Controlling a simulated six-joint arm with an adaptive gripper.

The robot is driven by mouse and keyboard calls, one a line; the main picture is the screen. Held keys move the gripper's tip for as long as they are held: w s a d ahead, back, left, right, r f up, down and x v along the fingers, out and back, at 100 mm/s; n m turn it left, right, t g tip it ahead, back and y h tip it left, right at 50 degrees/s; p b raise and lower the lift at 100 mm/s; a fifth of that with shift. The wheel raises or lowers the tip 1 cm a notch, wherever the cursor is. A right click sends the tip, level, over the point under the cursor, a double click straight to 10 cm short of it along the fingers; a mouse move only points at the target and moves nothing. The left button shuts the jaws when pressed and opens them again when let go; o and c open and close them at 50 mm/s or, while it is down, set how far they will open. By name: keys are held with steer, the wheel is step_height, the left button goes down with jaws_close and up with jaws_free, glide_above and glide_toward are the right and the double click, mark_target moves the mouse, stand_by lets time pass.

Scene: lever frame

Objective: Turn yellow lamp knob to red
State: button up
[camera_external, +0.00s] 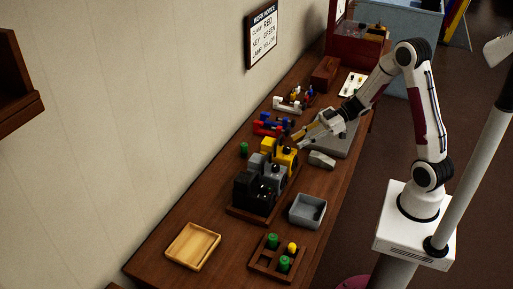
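A yellow block-like unit (287,158) with a dark round part on its front stands at the far end of a row of units on a dark wooden base. I take it for the lamp unit; its knob and the red setting are too small to make out. My gripper (297,138) is right above and beside this unit, pointing left and down from the arm. A small yellow-orange piece shows at its tip, and I cannot tell whether the gripper touches or holds it. The finger opening is too small to read.
Grey (274,178) and black (253,194) units stand in front of the yellow one. A grey bin (308,211), a wooden tray (193,246) and a rack (264,263) with green and yellow pegs lie nearer. A work notice (262,35) hangs on the wall.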

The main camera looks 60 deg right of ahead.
mark_target(287, 147)
steer(key=shift+x, duration=3.2)
jaws_close()
